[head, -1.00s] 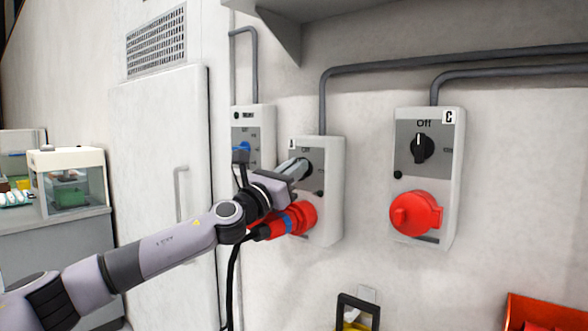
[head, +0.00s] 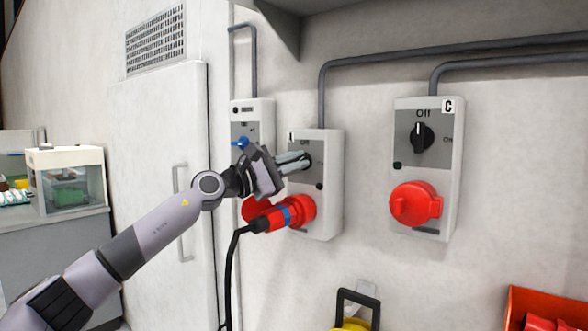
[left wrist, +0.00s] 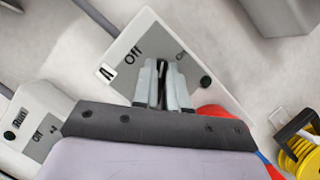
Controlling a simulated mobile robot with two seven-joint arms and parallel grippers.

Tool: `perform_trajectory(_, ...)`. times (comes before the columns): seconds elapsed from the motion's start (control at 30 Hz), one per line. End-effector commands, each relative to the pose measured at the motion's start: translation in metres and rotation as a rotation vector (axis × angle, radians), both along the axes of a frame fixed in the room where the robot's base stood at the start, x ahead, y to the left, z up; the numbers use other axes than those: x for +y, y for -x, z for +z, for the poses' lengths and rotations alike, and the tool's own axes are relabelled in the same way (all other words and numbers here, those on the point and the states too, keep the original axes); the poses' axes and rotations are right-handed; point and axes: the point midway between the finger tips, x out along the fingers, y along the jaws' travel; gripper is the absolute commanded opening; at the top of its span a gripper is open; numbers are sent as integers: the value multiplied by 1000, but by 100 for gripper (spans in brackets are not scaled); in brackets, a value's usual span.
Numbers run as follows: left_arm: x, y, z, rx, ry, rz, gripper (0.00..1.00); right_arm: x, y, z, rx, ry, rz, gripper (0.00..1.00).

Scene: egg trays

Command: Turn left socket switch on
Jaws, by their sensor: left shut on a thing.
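Several grey socket boxes hang on the white wall. The middle box (head: 331,190) has a black rotary switch under an "Off" label and a red plug (head: 285,215) with a black cable in its socket. My left gripper (head: 305,161) is at this switch, its fingers shut on the knob, which they largely hide. In the left wrist view the same box (left wrist: 129,50) shows "Off", and the gripper fingers (left wrist: 162,72) close around the dark knob. The leftmost box (head: 264,110) has a blue knob (head: 240,142), partly behind my gripper. My right gripper is out of view.
Box C (head: 458,160) at the right has its black switch (head: 421,137) pointing up at "Off" and a red capped socket (head: 416,204). Grey conduits run above. A yellow reel (head: 352,325) and a red bin (head: 544,300) are below. A door (head: 150,190) stands left.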

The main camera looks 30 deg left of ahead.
Motion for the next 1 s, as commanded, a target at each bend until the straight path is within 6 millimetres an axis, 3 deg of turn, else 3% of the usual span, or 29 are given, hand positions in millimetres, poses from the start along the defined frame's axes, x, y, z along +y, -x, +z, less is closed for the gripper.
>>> perform_trajectory(0.5, -1, 0, 0, -32, -434, -2, 0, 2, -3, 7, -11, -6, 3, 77)
perform_trajectory(1.0, -2, 0, -2, -46, -595, -3, 0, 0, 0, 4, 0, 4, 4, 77)
